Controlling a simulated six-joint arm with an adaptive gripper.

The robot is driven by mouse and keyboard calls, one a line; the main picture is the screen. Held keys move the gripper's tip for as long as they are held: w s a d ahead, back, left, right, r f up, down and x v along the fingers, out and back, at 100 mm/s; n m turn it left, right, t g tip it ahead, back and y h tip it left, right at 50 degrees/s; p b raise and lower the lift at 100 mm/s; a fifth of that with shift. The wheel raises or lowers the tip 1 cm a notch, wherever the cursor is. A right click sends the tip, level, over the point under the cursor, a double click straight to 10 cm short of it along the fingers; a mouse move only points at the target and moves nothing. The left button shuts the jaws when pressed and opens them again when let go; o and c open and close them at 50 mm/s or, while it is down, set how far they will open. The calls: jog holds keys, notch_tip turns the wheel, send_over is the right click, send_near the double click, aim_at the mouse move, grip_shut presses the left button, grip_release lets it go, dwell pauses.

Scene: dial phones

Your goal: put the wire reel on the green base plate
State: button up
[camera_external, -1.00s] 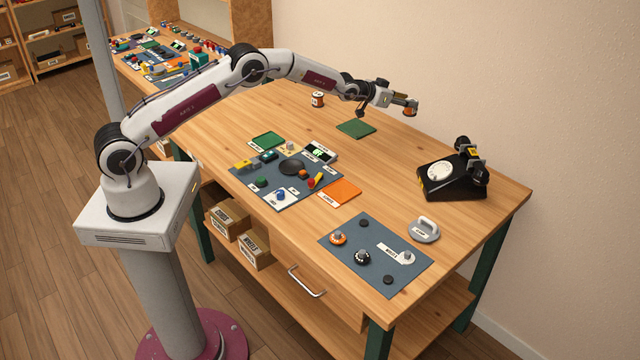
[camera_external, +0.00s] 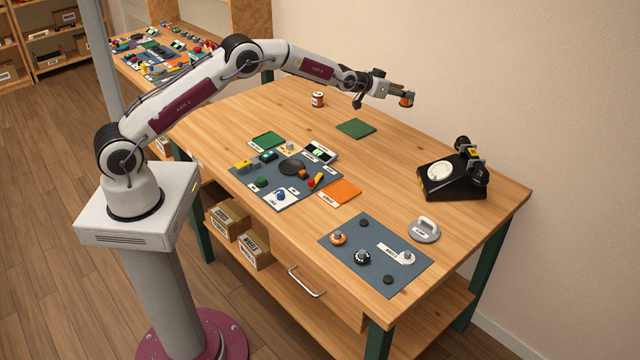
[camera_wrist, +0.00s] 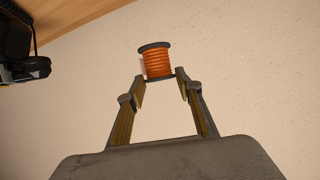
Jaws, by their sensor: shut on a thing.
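The wire reel (camera_external: 407,100), orange with dark end flanges, is held up above the far side of the table, near the wall. In the wrist view the reel (camera_wrist: 157,63) sits at the fingertips. My gripper (camera_external: 398,95) is shut on it; the fingers also show in the wrist view (camera_wrist: 161,82). The green base plate (camera_external: 356,129) is a flat square on the table, left of and below the reel in the picture. Its top is bare.
A second reel-like item (camera_external: 317,99) with a white label stands left of the green plate. A black dial phone (camera_external: 452,182) is at the right. A green tray (camera_external: 268,141), a grey mat with parts (camera_external: 245,176) and an orange plate (camera_external: 340,192) lie nearer.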

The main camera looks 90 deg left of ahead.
jog(key=s+a+f+n+g+y, duration=0.1)
jog(key=s+n+y, duration=0.1)
jog(key=s, duration=0.6)
jog(key=s+a+n+g+y, duration=0.1)
jog(key=s+a+n+g, duration=0.1)
jog(key=s, duration=0.6)
jog(key=shift+f+g+y, duration=0.3)
jog(key=shift+f+y, duration=0.1)
jog(key=shift+s, duration=0.1)
jog(key=shift+f, duration=0.1)
send_over(353, 130)
notch_tip(353, 130, down, 6)
jog(key=shift+f, duration=0.15)
jog(key=shift+f, duration=1.75)
jog(key=shift+f, duration=0.15)
